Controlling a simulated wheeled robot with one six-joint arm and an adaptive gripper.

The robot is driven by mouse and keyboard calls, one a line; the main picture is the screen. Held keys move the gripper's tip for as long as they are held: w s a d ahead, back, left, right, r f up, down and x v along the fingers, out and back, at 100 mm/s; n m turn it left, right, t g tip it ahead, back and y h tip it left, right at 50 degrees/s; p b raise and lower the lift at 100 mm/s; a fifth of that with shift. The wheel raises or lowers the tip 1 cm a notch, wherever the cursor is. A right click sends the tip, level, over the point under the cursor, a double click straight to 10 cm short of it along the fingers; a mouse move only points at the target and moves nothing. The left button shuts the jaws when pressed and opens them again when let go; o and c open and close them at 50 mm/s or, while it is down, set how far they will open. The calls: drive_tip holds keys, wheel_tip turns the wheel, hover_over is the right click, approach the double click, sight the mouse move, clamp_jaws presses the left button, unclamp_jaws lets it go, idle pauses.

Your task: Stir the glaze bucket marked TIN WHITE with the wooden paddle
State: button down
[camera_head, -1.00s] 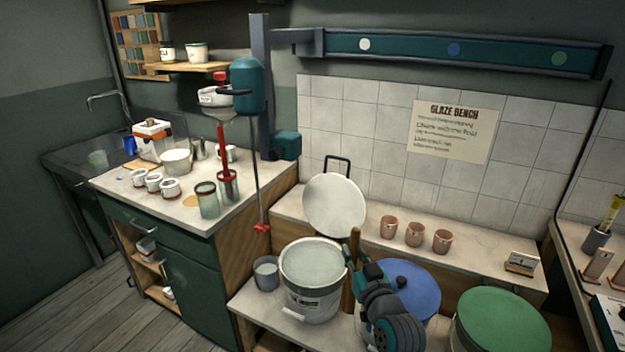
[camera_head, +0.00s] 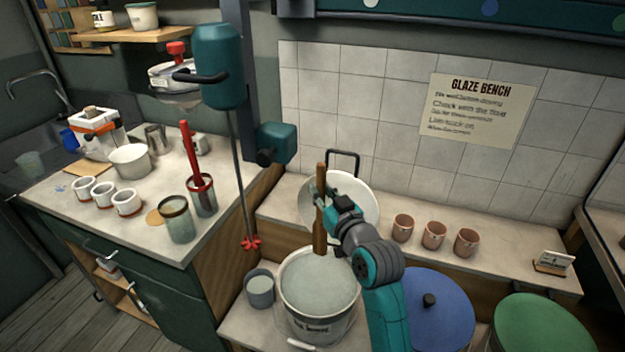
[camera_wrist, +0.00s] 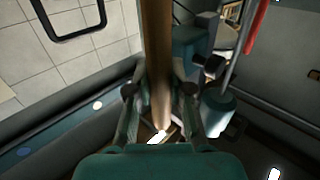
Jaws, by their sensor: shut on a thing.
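The open white bucket (camera_head: 352,318) stands on the low bench, full of pale glaze (camera_head: 312,280). The writing on its label is too blurred to read. My gripper (camera_head: 322,197) is shut on the wooden paddle (camera_head: 320,230), which is upright with its lower end at the bucket's far side. I cannot tell whether that end touches the glaze. The wrist view shows the paddle (camera_wrist: 157,50) between my two fingers (camera_wrist: 158,95). The bucket is not visible in that view.
A round white lid (camera_head: 352,202) leans behind the bucket. A grey cup (camera_head: 260,291) stands to its left, and blue (camera_head: 440,315) and green (camera_head: 535,325) lidded buckets to its right. A hanging mixer (camera_head: 240,150) with a red tip is at left. Several clay cups (camera_head: 433,235) line the shelf.

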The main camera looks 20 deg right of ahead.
sight(320, 251)
drive_tip(key=shift+f, duration=10.2)
drive_tip(key=shift+s+a, duration=0.1)
